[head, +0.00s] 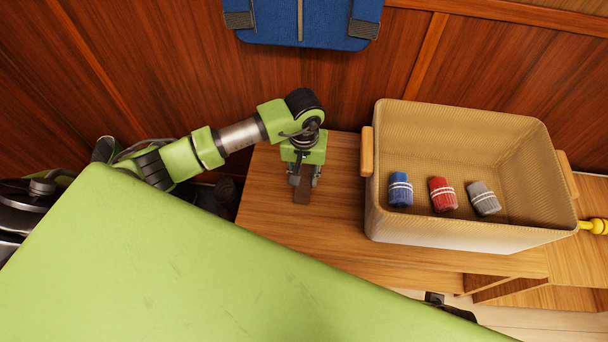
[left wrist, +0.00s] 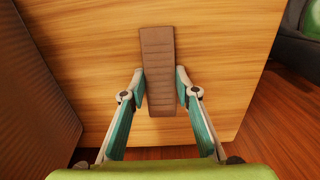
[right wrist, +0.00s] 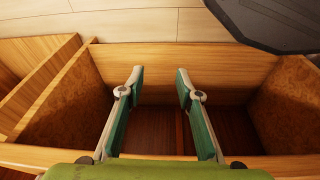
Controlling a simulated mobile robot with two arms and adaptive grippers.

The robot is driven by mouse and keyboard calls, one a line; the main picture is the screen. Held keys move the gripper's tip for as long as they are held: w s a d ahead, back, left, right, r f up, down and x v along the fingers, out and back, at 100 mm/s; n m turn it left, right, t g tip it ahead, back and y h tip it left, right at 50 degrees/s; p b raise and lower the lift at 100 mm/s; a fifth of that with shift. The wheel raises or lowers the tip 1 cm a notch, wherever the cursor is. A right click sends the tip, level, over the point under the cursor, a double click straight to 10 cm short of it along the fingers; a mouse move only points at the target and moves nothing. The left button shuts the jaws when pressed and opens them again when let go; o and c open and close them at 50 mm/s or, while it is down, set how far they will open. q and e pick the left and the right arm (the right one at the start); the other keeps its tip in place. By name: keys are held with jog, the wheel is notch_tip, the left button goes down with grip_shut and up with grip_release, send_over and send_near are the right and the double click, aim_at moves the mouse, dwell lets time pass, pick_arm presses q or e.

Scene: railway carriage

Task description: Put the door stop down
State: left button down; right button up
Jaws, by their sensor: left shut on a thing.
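The door stop (left wrist: 158,70) is a brown ribbed wedge, seen between the fingers in the left wrist view. It also shows as a small dark brown piece in the head view (head: 302,192). My left gripper (left wrist: 160,90) is shut on it, over the wooden bench top (head: 265,205), left of the basket. I cannot tell whether the door stop touches the wood. My right gripper (right wrist: 157,82) is open and empty, above an open wooden compartment (right wrist: 160,125). In the head view the right gripper is hidden.
A woven basket (head: 470,235) with wooden handles stands on the bench, holding blue (head: 400,190), red (head: 443,194) and grey (head: 484,199) rolled items. A blue bag (head: 320,25) is on the wood-panelled wall. A yellow object (head: 594,226) is right of the basket. Bare wood lies around the left gripper.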

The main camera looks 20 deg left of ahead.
pick_arm(q)
jog(key=shift+f, duration=0.1)
jog(key=c, duration=1.6)
grip_release()
